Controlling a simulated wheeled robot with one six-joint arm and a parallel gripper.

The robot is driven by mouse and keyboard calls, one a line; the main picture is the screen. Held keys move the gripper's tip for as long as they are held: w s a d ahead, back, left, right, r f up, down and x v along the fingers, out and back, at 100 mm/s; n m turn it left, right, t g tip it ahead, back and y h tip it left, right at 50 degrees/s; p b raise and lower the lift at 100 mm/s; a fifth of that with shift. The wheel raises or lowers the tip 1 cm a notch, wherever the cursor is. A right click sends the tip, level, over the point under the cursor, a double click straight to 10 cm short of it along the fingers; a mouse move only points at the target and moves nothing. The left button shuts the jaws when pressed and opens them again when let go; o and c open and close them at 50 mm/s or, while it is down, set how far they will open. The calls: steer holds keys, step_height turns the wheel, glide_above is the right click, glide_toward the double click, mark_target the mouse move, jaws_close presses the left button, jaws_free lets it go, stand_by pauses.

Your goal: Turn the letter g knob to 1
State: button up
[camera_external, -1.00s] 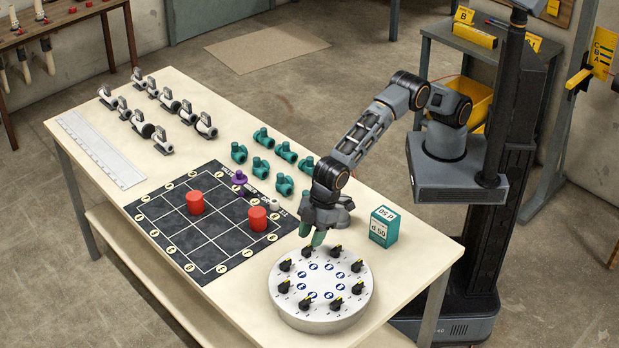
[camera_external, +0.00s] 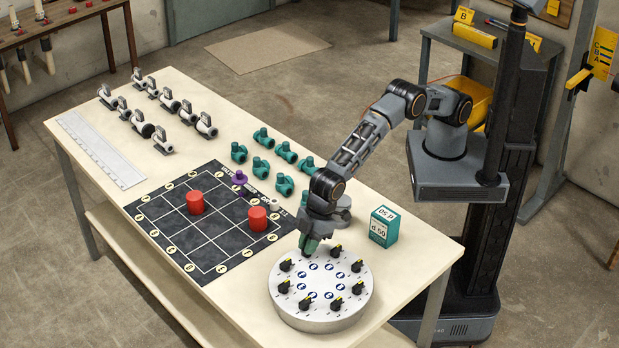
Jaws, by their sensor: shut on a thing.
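A round grey dial plate (camera_external: 322,318) stands at the front right of the table. It carries a ring of black knobs with yellow marks, such as the knob (camera_external: 337,250) at its back right. Blue round labels (camera_external: 322,281) sit inside the ring; their letters are too small to read, so I cannot tell which knob is g. My gripper (camera_external: 308,249) points down at the back edge of the plate, with its green fingers shut. The fingers are around the back knob and hide it.
A teal and white box (camera_external: 384,227) stands right of my gripper. A black grid board (camera_external: 180,240) with two red cylinders (camera_external: 195,202) lies to the left. Teal fittings (camera_external: 262,166), a purple piece (camera_external: 239,178) and grey valves (camera_external: 205,125) stand farther back.

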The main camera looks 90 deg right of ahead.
jaws_close()
steer(key=shift+f+m+b, duration=0.1)
steer(key=shift+m+b, duration=0.2)
steer(key=shift+b, duration=0.05)
steer(key=shift+f+m+t+b, duration=0.1)
steer(key=shift+m+t+b, duration=0.2)
steer(key=shift+m+b, duration=0.3)
steer(key=m+h+b, duration=0.1)
steer(key=m+b, duration=0.1)
steer(key=m, duration=0.1)
steer(key=shift+a+m+t+h, duration=0.1)
steer(key=shift+m+t+h, duration=0.2)
steer(key=shift+h, duration=0.1)
steer(key=m+h, duration=0.1)
steer(key=m, duration=0.2)
steer(key=shift+r, duration=0.2)
steer(key=shift+m+h+p, duration=0.7)
steer(key=shift+m+p, duration=0.05)
steer(key=shift+m, duration=0.85)
